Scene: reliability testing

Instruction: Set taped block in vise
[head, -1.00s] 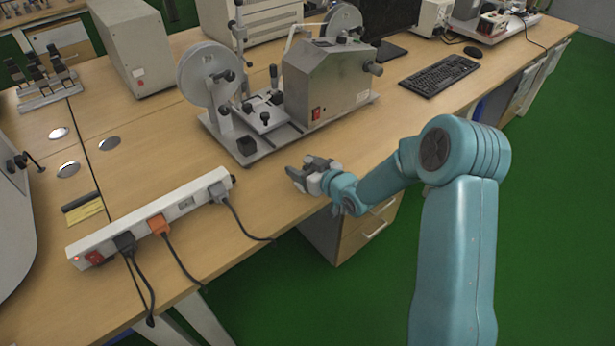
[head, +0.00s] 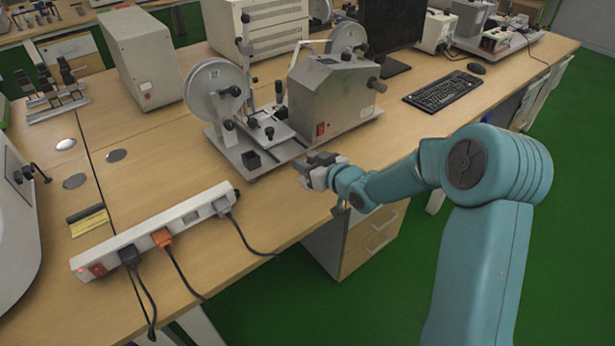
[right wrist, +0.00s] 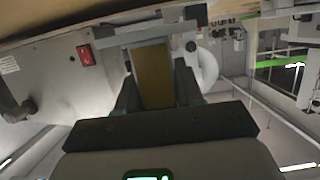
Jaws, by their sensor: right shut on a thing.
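My right gripper (head: 305,166) is at the front edge of the grinding machine's base in the head view. In the right wrist view the right gripper (right wrist: 152,88) is shut on the taped block (right wrist: 152,76), a yellow-brown piece between the two dark fingers. The block cannot be made out in the head view. The vise (head: 265,132), a small grey clamp with black knobs, sits on the machine's base (head: 262,168), left of and beyond the gripper. A grey bar lies across the block's far end in the wrist view; whether they touch I cannot tell. My left gripper is not in view.
The grey machine housing (head: 330,95) with a red switch stands behind the gripper, and a disc wheel (head: 212,95) stands to its left. A white power strip (head: 160,228) with cables lies at the front left. Bare desk (head: 215,185) lies between strip and machine.

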